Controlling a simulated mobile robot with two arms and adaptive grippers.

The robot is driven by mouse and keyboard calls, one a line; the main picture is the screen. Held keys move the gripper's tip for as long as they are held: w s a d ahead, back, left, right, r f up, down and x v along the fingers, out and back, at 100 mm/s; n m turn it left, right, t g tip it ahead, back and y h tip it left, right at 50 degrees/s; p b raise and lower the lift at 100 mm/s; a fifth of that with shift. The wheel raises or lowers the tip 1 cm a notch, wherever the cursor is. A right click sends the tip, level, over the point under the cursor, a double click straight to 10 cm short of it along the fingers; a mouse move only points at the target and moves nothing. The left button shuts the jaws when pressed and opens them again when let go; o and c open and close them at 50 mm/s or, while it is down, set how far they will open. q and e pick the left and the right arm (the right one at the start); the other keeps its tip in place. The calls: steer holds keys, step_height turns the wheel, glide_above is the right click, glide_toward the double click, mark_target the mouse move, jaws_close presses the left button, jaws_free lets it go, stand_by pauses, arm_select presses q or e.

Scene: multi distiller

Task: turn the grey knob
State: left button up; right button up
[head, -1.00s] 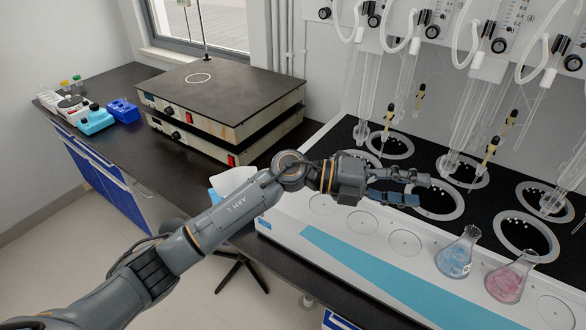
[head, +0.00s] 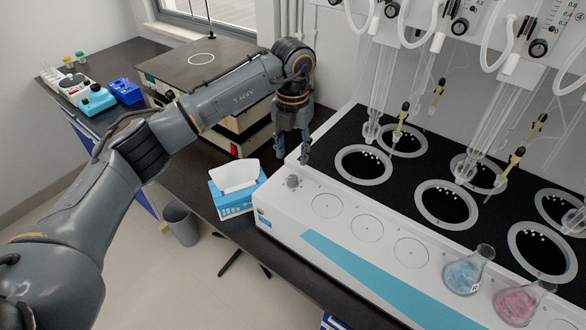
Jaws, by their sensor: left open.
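The small grey knob (head: 292,181) stands on the left end of the white front ledge of the distiller (head: 330,235). My left gripper (head: 292,157) is just above and behind the knob in the head view, its fingers pointing down. It is open, with nothing between the fingers, and looks apart from the knob. The exact gap in depth is hard to tell. My right gripper is out of view.
A tissue box (head: 235,202) stands on the black bench left of the distiller. Stacked hot plates (head: 200,72) are behind my left arm. Flasks with blue (head: 465,272) and pink (head: 520,300) contents stand on the ledge at right. Glass tubes rise above the round wells.

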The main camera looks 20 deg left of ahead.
mark_target(293, 177)
arm_select(q)
step_height(293, 177, down, 6)
steer(key=shift+f+p, duration=0.1)
steer(key=shift+p, duration=0.7)
steer(key=shift+f, duration=0.85)
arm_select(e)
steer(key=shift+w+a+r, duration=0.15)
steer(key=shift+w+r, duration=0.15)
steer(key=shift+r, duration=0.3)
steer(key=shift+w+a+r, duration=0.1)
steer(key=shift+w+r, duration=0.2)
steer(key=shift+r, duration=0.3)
arm_select(q)
steer(key=shift+c, duration=0.5)
jaws_close()
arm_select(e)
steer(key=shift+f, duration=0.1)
